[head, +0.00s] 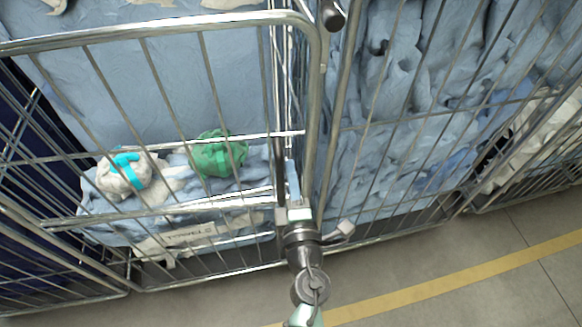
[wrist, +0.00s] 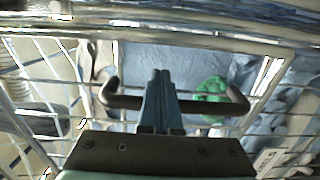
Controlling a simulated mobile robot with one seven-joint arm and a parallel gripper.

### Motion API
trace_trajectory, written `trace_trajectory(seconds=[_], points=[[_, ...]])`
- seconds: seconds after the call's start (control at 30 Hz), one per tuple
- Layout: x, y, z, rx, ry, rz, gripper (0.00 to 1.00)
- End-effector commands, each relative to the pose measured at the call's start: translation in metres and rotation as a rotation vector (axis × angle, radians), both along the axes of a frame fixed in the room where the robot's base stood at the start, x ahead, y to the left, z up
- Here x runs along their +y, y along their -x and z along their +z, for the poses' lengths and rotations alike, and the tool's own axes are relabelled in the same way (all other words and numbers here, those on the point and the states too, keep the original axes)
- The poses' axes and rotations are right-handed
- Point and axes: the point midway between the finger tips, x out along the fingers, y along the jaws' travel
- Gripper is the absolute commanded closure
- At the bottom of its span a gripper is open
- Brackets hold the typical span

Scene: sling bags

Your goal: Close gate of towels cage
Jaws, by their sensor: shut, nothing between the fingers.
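The towels cage is a metal wire cage with a gate (head: 159,26) of bars across its front. A small sign reading "TOWELS" (head: 190,233) hangs low on it. Inside lie blue cloth, a green bundle (head: 218,155) and a white bundle with a turquoise band (head: 126,174). My gripper (head: 292,180) is upright at the gate's right edge, by the vertical frame post. In the wrist view my gripper (wrist: 158,75) is shut and empty, with bars in front of it and the green bundle (wrist: 211,98) beyond. Whether the fingers touch the bars cannot be told.
A second cage (head: 400,120) packed with blue cloth stands close on the right, and another with white cloth (head: 540,130) is at the far right. A yellow line (head: 450,279) crosses the open grey floor in front.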

Motion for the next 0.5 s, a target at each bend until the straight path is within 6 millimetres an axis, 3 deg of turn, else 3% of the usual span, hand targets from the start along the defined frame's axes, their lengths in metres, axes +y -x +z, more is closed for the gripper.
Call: trace_trajectory(seconds=[0.5], points=[[0.0017,-0.0088,0.0000,0.000,0.000,0.000,1.00]])
